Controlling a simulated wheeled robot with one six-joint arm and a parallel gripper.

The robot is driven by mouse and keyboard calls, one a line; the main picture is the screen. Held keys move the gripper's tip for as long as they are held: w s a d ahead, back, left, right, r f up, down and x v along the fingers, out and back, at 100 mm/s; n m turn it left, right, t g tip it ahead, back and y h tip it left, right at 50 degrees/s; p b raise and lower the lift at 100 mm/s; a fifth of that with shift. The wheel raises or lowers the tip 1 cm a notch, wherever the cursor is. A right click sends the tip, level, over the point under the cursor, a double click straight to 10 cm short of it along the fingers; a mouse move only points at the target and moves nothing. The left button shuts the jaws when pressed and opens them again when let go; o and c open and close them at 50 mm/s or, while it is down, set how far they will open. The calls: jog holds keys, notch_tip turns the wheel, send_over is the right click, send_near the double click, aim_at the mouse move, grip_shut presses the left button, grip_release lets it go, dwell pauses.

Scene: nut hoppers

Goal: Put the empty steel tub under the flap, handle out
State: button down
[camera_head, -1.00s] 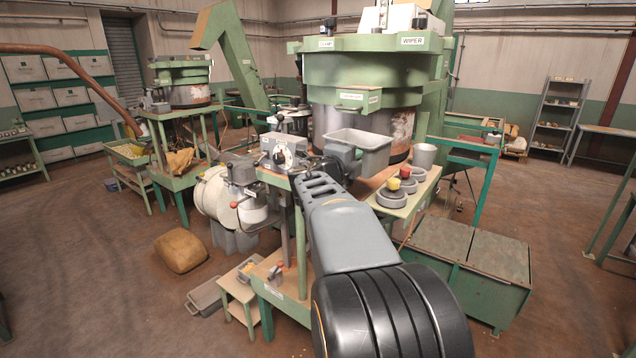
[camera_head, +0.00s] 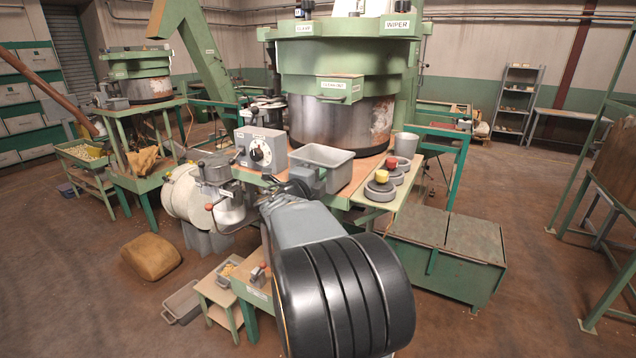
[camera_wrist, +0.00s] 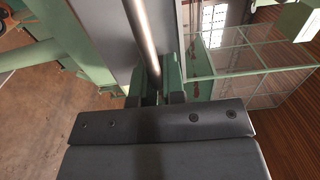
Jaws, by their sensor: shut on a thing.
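The empty grey steel tub (camera_head: 338,178) is upright at the front of the green machine's bench, below the drum. I cannot tell whether its base touches the bench. A small green box-like front, perhaps the flap (camera_head: 341,89), juts from the green hopper above and behind the tub. My gripper (camera_wrist: 157,88) is shut on a round metal bar, apparently the tub's handle (camera_wrist: 145,38), in the wrist view. The tub's grey wall (camera_wrist: 100,32) shows beside the bar. In the head view my wrist hides most of the jaws; the handle side faces me.
A grey control box with a dial (camera_head: 261,150) stands close left of the tub. Grey round weights with yellow and red knobs (camera_head: 380,190) are close on its right. A grey cup (camera_head: 405,145) stands farther right. A green chest (camera_head: 445,245) sits on the floor at right.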

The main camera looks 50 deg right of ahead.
jog(key=shift+f, duration=0.65)
jog(key=shift+f, duration=0.1)
jog(key=shift+f, duration=0.15)
jog(key=c, duration=1.2)
grip_release()
